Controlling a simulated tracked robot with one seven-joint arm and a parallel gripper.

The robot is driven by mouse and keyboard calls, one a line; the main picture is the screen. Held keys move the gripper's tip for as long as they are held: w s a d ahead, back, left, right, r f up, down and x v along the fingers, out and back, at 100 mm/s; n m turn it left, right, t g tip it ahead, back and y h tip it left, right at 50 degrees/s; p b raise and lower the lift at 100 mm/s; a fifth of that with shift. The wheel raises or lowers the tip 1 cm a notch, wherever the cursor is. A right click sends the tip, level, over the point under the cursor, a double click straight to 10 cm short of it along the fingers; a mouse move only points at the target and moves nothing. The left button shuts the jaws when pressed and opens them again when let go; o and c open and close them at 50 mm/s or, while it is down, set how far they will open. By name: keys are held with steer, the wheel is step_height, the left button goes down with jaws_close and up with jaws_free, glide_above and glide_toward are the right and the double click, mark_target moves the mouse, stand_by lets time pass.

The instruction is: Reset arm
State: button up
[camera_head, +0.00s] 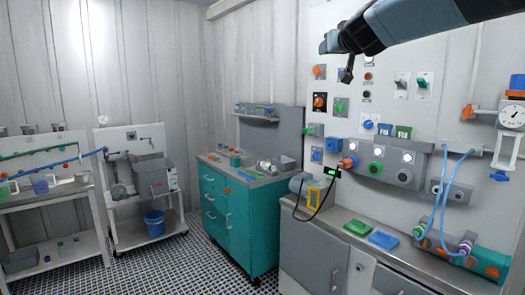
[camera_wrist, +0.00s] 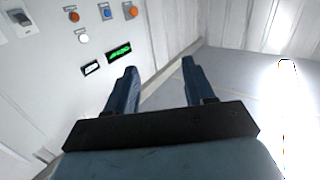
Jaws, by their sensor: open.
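My gripper (camera_wrist: 158,72) is open in the wrist view, its two blue fingers spread apart with nothing between them. In the head view my arm reaches in from the top right, and my gripper (camera_head: 334,45) is high in front of the white wall panel (camera_head: 460,100), pointing left. It appears clear of the panel and touches nothing that I can see.
The panel carries switches, buttons and a gauge (camera_head: 513,117). Below it is a grey counter (camera_head: 345,243) with a green tray (camera_head: 357,229) and a blue tray (camera_head: 383,240). A teal cabinet (camera_head: 225,215) and carts stand left. Open floor lies between.

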steer(key=s+d+f+g, duration=0.2)
steer(key=s+f+g, duration=0.4)
steer(key=s+f, duration=1)
steer(key=s+d+f+m+g+h, duration=0.1)
steer(key=s+f+g, duration=0.5)
steer(key=s+f, duration=1)
step_height(320, 180, down, 4)
steer(key=shift+d+r, duration=0.25)
steer(key=shift+d, duration=0.3)
